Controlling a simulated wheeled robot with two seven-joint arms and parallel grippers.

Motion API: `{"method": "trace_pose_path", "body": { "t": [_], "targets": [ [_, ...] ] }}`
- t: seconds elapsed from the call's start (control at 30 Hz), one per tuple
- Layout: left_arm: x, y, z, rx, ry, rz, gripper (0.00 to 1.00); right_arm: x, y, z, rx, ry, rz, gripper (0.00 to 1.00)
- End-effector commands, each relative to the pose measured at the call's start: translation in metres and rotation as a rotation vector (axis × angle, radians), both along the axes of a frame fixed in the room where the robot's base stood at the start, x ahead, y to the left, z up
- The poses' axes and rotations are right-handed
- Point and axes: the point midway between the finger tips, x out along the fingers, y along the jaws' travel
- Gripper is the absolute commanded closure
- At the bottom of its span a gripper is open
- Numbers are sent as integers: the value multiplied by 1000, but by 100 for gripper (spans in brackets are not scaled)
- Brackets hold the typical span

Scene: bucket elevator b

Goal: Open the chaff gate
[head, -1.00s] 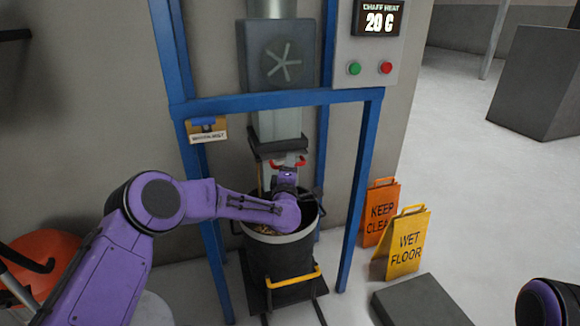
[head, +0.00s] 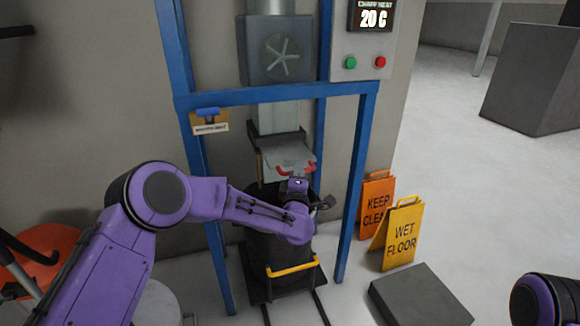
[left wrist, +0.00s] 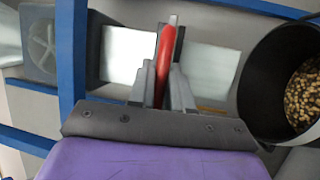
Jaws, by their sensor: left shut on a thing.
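The chaff gate (head: 284,150) is a grey plate at the foot of the pale vertical duct, inside the blue frame. It sticks out of its dark holder towards me. Its red handle (head: 282,171) is at the plate's front edge. My left gripper (head: 298,178) is shut on this handle. In the left wrist view, the red handle (left wrist: 165,55) stands between the two grey fingers (left wrist: 160,85). My right gripper is out of view; only part of my right arm shows at the lower right of the head view.
A black bucket (head: 268,250) with a yellow handle stands below the gate. Pale bean-like pieces (left wrist: 305,90) lie in it. Blue posts (head: 355,185) flank the gate. Orange and yellow floor signs (head: 402,237) and a grey block (head: 420,298) stand to the right.

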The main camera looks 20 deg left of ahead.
Motion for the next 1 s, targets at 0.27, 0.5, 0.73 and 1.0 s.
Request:
{"method": "trace_pose_path", "body": {
  "t": [0.27,0.5,0.73,1.0],
  "targets": [
    [-8,-11,1,1,-1,-1,100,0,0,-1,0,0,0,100],
    [-8,-10,1,0,-1,1,62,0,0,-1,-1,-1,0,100],
    [-7,-10,1,0,-2,0,60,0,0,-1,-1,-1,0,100],
    [-38,-18,-5,2,0,-5,60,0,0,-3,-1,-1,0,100]
  ]
}}
